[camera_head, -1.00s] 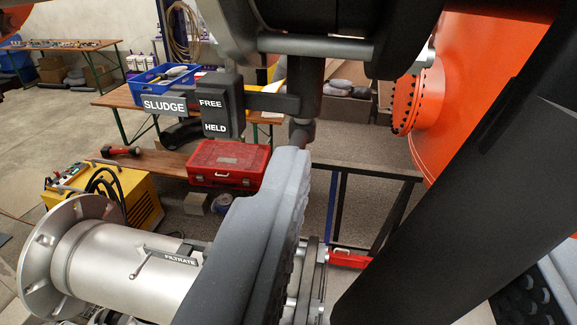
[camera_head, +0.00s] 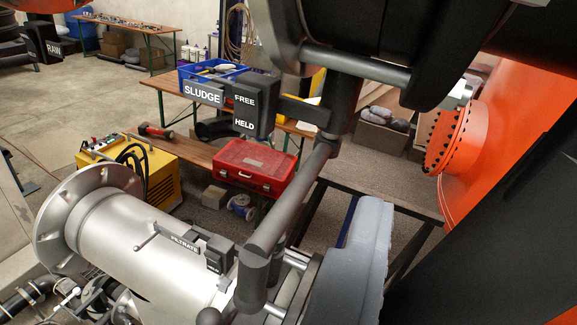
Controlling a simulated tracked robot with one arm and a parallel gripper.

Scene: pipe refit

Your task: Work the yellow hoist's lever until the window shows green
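I cannot pick out a yellow hoist, its lever or a green window for certain. A grey padded block (camera_head: 357,262), which looks like one finger of my gripper, stands at the lower middle. The other finger is out of view or hidden, so the opening cannot be judged. Left of it a dark grey rod (camera_head: 290,200) slants down from a dark post near the SLUDGE sign (camera_head: 203,92). Beside that sign a black box (camera_head: 251,105) reads FREE and HELD. Whether the finger touches the rod cannot be told.
A silver flanged pipe (camera_head: 150,240) marked FILTRATE fills the lower left. A yellow machine with black cables (camera_head: 140,165) stands behind it. A red case (camera_head: 255,167) lies on a bench. An orange vessel (camera_head: 490,150) is at right. Open floor lies at the far left.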

